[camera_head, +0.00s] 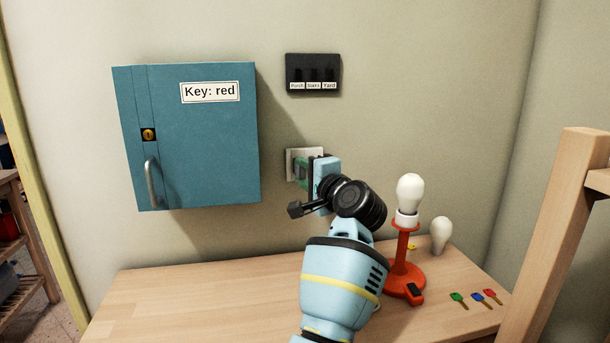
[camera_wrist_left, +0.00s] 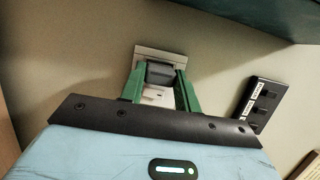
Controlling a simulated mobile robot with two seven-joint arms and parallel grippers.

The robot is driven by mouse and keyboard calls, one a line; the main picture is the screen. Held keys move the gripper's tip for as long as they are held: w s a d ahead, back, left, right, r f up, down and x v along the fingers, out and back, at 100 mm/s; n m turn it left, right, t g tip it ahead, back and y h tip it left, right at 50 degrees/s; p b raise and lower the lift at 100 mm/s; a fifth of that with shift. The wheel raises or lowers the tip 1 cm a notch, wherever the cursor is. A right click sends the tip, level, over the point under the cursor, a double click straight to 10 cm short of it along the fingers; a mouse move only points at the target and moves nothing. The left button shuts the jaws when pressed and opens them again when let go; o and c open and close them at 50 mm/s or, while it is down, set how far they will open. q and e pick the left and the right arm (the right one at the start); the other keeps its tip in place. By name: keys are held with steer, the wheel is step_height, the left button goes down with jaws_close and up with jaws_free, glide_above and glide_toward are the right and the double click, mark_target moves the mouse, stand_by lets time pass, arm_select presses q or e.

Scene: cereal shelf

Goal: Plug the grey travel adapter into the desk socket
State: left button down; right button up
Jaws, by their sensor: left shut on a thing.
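My left gripper (camera_head: 303,172) is at the white desk socket (camera_head: 291,160) on the wall above the table. In the left wrist view its green fingers (camera_wrist_left: 160,82) are shut on the grey travel adapter (camera_wrist_left: 160,73). The adapter is in front of the white socket plate (camera_wrist_left: 150,51) and covers part of it. I cannot tell whether its pins are in the socket or just short of it. In the head view the adapter is hidden by my gripper and wrist. My right gripper is not in view.
A teal key cabinet (camera_head: 200,145) hangs to the left of the socket, and a black switch panel (camera_head: 313,74) above it. A red lamp stand with a white bulb (camera_head: 409,190), a loose bulb (camera_head: 441,234) and several keys (camera_head: 475,297) are at right. The table's left part (camera_head: 180,300) is clear.

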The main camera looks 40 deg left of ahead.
arm_select(q)
steer(key=shift+w+a+b, duration=0.4)
steer(key=shift+w+a, duration=0.15)
steer(key=shift+a, duration=0.1)
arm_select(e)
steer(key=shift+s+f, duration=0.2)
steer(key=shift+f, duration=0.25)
arm_select(q)
steer(key=c, duration=0.9)
jaws_free()
steer(key=shift+c, duration=0.2)
steer(key=b+v, duration=0.1)
steer(key=v, duration=0.5)
steer(key=shift+s+d+f, duration=0.1)
steer(key=shift+s+d, duration=0.1)
steer(key=shift+d, duration=0.15)
steer(key=shift+s+d, duration=0.2)
steer(key=shift+d, duration=0.3)
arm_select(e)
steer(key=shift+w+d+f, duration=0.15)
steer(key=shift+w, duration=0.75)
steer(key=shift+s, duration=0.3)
